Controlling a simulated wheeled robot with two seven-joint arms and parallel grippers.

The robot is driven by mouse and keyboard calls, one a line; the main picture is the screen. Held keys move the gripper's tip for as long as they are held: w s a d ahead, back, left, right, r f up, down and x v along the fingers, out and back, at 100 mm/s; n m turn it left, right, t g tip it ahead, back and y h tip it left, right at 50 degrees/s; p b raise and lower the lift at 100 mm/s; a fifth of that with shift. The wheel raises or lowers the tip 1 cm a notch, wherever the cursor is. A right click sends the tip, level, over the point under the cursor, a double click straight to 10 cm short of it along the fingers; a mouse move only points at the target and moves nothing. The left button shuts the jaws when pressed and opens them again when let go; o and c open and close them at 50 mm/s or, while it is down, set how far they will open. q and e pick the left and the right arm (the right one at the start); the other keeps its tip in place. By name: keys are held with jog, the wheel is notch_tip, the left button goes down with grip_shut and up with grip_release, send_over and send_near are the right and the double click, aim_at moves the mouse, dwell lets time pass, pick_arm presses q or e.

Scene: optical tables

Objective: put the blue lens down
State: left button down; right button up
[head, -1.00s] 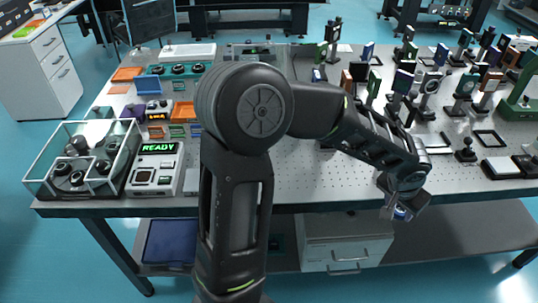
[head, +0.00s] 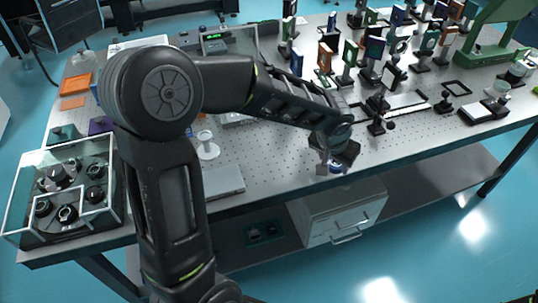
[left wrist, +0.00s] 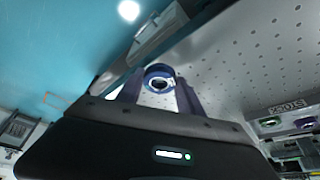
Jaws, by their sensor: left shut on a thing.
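My left gripper (head: 333,160) is shut on the blue lens (head: 336,168), which is small and mostly hidden by the fingers in the head view. It appears near the front edge of the optical table (head: 255,165); I cannot tell its height above the top. In the left wrist view the blue lens (left wrist: 160,77) shows as a round blue ring with a dark centre, between the two fingers of the left gripper (left wrist: 160,92). The perforated tabletop (left wrist: 235,60) shows behind and to the right of it. My right gripper is not in view.
Several mounted optics stand at the back right, among them a green-framed one (head: 350,55). A glass-walled case (head: 25,225) stands at the left. A flat grey box (head: 222,182) and a white round stand (head: 207,148) are left of the gripper. Perforated top between is clear.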

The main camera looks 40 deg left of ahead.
pick_arm(q)
jog(key=a+r+n+y, duration=0.1)
jog(key=a+r+n, duration=0.25)
jog(key=a, duration=0.85)
notch_tip(320, 180, up, 4)
jog(key=b, duration=0.1)
send_over(268, 147)
jog(key=s, duration=0.2)
jog(key=shift+w+d+n+y, duration=0.25)
jog(key=shift+d+n+y, duration=0.1)
jog(key=shift+n, duration=0.1)
jog(key=shift+f, duration=3.2)
jog(key=shift+f, duration=0.1)
jog(key=shift+f+p, duration=0.4)
jog(key=shift+f, duration=1.35)
